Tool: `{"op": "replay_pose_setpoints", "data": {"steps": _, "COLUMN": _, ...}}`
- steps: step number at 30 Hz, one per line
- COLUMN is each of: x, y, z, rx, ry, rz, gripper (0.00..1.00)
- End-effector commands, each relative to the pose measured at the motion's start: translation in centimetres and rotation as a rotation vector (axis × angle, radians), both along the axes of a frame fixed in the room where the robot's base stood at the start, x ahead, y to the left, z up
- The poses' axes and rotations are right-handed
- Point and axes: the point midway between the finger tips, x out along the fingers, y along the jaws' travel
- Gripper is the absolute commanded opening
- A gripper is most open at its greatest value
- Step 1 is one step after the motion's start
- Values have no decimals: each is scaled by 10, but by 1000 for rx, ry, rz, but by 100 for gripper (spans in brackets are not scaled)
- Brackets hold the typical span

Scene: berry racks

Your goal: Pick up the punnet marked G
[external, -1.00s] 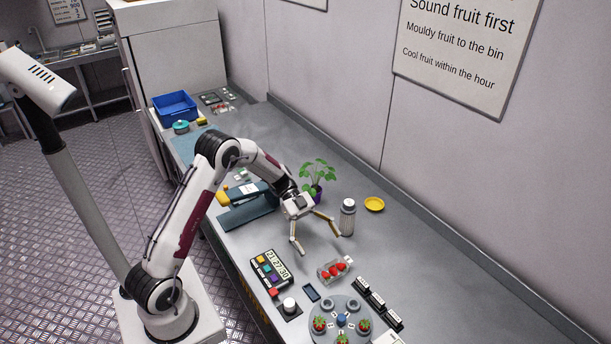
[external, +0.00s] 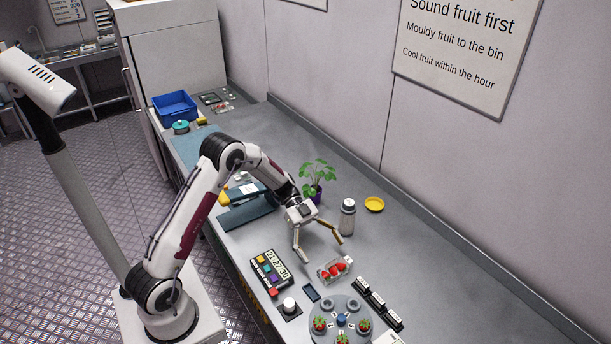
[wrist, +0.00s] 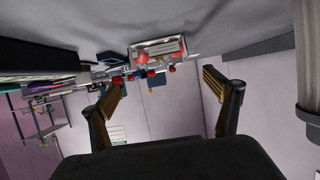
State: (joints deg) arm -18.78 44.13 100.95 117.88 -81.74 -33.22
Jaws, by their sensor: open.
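A clear punnet holding several red strawberries (external: 334,270) sits on the grey bench (external: 420,280). No letter on it can be read in these views. The punnet also shows in the wrist view (wrist: 158,51), at the top middle, beyond the fingers. My gripper (external: 320,254) is open and empty, its fingers spread. In the external view it hangs above the bench, up and to the left of the punnet, apart from it. In the wrist view my gripper (wrist: 168,95) has its two fingers left and right of the punnet's position.
A grey shaker bottle (external: 347,218) stands close to the right finger, with a yellow dish (external: 374,204) and a potted plant (external: 314,178) behind. A timer panel (external: 271,270), a round rack with strawberries (external: 340,318) and black blocks (external: 378,303) lie nearby.

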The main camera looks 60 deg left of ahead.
Motion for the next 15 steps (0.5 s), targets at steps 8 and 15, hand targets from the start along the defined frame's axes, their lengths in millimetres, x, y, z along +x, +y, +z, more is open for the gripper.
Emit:
{"op": "replay_pose_setpoints", "data": {"steps": 8, "x": 0, "y": -1, "z": -1, "rx": 0, "ry": 0, "rz": 0, "gripper": 89}}
{"op": "replay_pose_setpoints", "data": {"steps": 15, "x": 1, "y": -15, "z": -14, "rx": -1, "ry": 2, "rz": -1, "gripper": 89}}
